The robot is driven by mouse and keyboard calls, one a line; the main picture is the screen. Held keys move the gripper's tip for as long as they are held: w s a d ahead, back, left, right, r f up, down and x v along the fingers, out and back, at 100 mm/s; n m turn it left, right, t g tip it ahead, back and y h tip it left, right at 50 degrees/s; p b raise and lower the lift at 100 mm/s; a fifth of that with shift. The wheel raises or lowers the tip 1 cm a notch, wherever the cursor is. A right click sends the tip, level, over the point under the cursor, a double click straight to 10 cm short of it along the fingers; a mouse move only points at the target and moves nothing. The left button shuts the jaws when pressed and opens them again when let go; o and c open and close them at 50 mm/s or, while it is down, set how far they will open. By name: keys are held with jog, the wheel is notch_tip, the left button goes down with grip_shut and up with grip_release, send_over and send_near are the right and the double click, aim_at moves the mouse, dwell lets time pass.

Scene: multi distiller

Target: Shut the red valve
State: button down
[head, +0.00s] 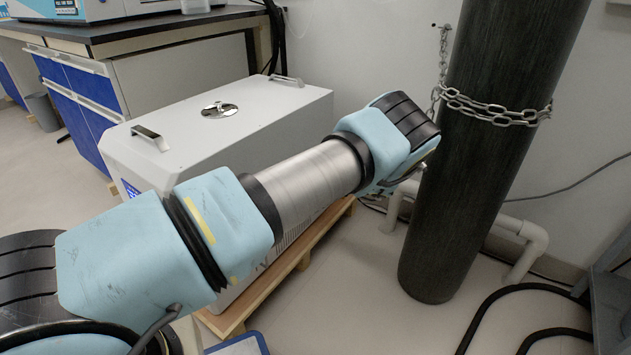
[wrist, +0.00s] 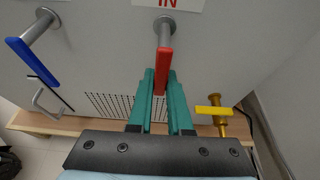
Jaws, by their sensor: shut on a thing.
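The red valve (wrist: 164,72) is a red lever handle on a grey stem that comes out of a light grey panel, under a label with red letters reading "IN". It shows in the wrist view at the top middle. My gripper (wrist: 161,82) has green fingers that lie on both sides of the red handle's lower part, and it is shut on the handle. The handle points down toward the gripper in the picture. In the head view my arm reaches to the right, and the valve and gripper fingers are hidden there.
A blue lever (wrist: 32,60) is left of the red one, and a yellow valve (wrist: 214,111) is to the right. A white cabinet (head: 240,120) stands on a wooden pallet (head: 270,285). A dark chained cylinder (head: 465,190) stands right of my arm, close to its end.

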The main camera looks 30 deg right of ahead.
dwell(0.4)
jog(key=c, duration=0.8)
grip_release()
jog(key=shift+c, duration=0.2)
jog(key=shift+s, duration=0.1)
jog(key=p+v, duration=0.2)
jog(key=v, duration=0.8)
jog(key=shift+s+d, duration=0.2)
jog(key=shift+s, duration=0.05)
jog(key=shift+r, duration=0.1)
